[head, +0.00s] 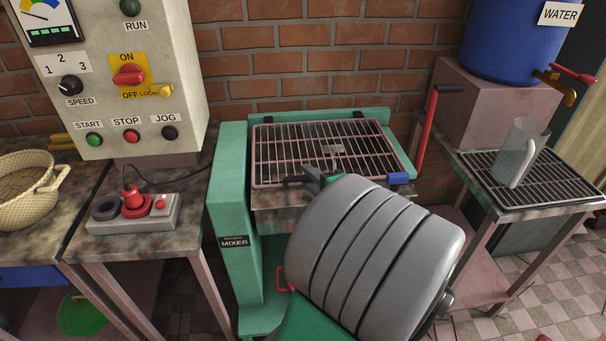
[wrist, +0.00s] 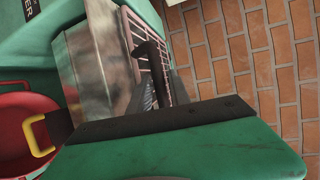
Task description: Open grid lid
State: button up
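The grid lid (head: 280,155) is a pinkish wire grid in a frame, lying flat over the trough of the green mixer (head: 232,200). It also shows in the wrist view (wrist: 133,32), seen edge-on. A dark handle (head: 296,181) sits at the lid's front edge, and a dark bar that looks like it shows in the wrist view (wrist: 150,52). My gripper (head: 318,175) is at the front edge beside the handle, largely hidden by my grey arm link. In the wrist view my gripper (wrist: 160,92) points at the bar. Whether its fingers grip the bar is unclear.
A blue block (head: 399,178) sits at the lid's front right corner, and a red lever (head: 428,125) stands right of the mixer. A control cabinet (head: 120,80) is at left. A drain rack (head: 545,185) holds a clear jug (head: 521,152) at right. A brick wall is behind.

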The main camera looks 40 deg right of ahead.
jog(key=shift+x, duration=1.6)
jog(key=shift+c, duration=0.2)
grip_shut()
